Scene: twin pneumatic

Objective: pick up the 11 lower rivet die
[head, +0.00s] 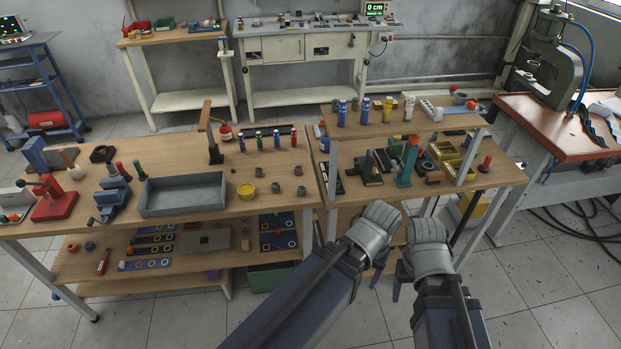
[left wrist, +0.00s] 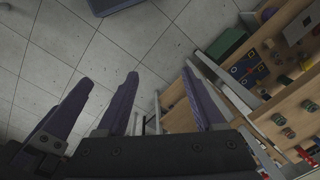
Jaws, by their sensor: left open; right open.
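Neither gripper touches anything.
The right bench (head: 503,179) has a raised shelf (head: 445,124) with bottles. A lower shelf (head: 90,268) carries more parts. Floor is clear in front.

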